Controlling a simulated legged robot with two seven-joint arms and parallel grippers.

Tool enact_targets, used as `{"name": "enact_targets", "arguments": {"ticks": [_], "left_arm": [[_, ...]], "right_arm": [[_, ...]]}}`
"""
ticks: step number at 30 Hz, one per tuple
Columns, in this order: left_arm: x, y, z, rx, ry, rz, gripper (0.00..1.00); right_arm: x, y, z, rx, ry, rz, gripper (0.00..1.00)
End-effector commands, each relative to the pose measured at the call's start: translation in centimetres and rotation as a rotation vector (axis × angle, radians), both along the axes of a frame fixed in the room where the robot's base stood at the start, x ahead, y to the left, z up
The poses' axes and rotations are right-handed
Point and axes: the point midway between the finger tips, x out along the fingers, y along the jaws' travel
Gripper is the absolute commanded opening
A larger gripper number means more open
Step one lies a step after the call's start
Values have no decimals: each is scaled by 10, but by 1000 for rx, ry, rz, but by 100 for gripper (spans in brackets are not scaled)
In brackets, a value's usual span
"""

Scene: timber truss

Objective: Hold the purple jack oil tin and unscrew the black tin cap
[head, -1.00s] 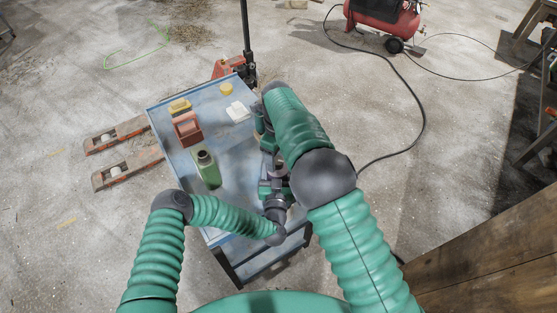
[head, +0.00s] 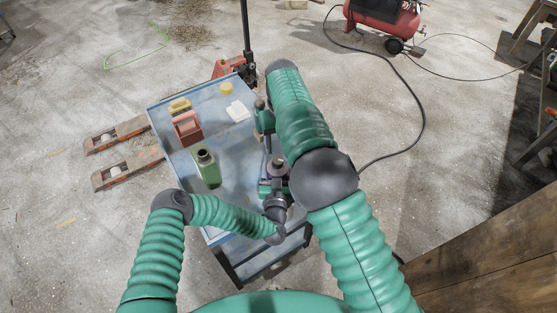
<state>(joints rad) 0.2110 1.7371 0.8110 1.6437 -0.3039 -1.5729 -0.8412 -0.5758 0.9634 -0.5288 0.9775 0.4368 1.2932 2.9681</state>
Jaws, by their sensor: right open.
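The purple jack oil tin (head: 278,173) shows as a small grey-purple shape with a dark top on the near right part of the blue cart. My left gripper (head: 275,187) is at the tin, with green jaw parts on its near side. Whether the jaws press on the tin is too small to tell. My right gripper (head: 266,137) is open, just beyond the tin and partly hidden by my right forearm. The black tin cap cannot be made out clearly at the tin's dark top.
The blue cart top (head: 234,148) also holds a green bottle (head: 207,170), a red-brown box (head: 187,129), a yellow item (head: 179,106), a yellow round piece (head: 226,89) and a white item (head: 238,111). A red compressor (head: 383,18) stands at the back right.

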Motion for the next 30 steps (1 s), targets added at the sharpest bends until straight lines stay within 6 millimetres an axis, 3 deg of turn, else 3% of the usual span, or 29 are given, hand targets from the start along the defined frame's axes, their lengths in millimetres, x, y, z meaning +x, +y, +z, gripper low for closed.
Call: {"name": "enact_targets", "arguments": {"ticks": [1, 7, 10, 12, 20, 30], "left_arm": [[-3, 0, -4, 4, 16, -3, 0], [-3, 0, -4, 4, 22, -4, 0], [-4, 0, -4, 5, 24, -4, 0], [-4, 0, -4, 5, 24, -4, 0], [-4, 0, -3, 5, 24, -5, 0], [-4, 0, -3, 5, 21, -4, 0]], "right_arm": [[-6, 20, 10, 14, -7, 34, 60], [-5, 19, 11, 17, -5, 36, 60], [-5, 4, 1, 21, 16, 63, 60], [-5, 20, 12, 21, -4, 47, 60], [-6, 21, 14, 16, -6, 52, 63], [-6, 15, 7, 5, 2, 614, 63]]}}
